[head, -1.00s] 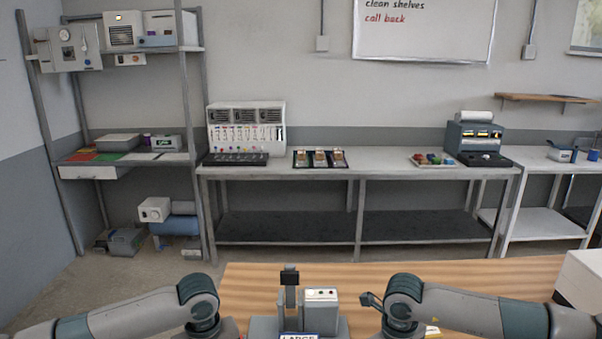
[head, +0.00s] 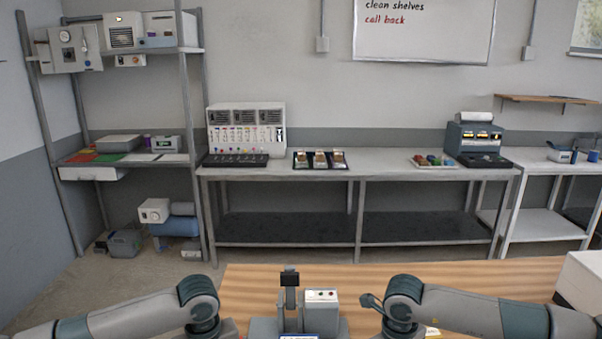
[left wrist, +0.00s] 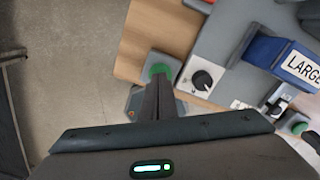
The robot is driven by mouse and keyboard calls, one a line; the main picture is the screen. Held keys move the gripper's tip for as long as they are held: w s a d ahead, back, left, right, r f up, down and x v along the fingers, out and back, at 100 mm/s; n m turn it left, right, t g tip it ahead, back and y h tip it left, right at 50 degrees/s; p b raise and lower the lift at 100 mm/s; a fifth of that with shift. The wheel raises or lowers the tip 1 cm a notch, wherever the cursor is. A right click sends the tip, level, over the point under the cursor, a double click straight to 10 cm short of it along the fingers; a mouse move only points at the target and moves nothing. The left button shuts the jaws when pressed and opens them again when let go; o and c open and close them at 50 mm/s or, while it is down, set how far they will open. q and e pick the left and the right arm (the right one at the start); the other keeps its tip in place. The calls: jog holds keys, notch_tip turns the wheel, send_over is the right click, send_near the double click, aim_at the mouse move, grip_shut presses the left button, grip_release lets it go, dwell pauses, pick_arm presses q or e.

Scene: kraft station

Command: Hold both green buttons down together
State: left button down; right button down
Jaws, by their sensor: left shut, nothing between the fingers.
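One green button (left wrist: 160,67) sits on a grey block at the table edge in the left wrist view. A second green button (left wrist: 299,126) is at the lower right, beside the grey press (left wrist: 228,45). The press has a blue part labelled LARGE and a black knob. My left gripper (left wrist: 159,84) is shut and empty, its fingertips just below the first button in the picture; I cannot tell whether they touch it. The press (head: 322,297) also shows at the bottom of the head view, where the buttons are not discernible. My right gripper cannot be made out.
The wooden table (head: 460,277) holds the press, with a white box (head: 583,285) at its right edge. A metal workbench (head: 385,158) with trays and machines stands along the back wall. Floor shows between them.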

pick_arm(q)
jog(key=shift+f, duration=0.5)
dwell(0.6)
pick_arm(e)
jog(key=shift+f, duration=0.55)
pick_arm(q)
jog(key=shift+f, duration=0.15)
pick_arm(e)
jog(key=shift+f, duration=0.1)
pick_arm(q)
jog(key=shift+f, duration=0.15)
pick_arm(e)
jog(key=shift+f, duration=0.15)
jog(key=shift+s+f, duration=0.15)
dwell(2.3)
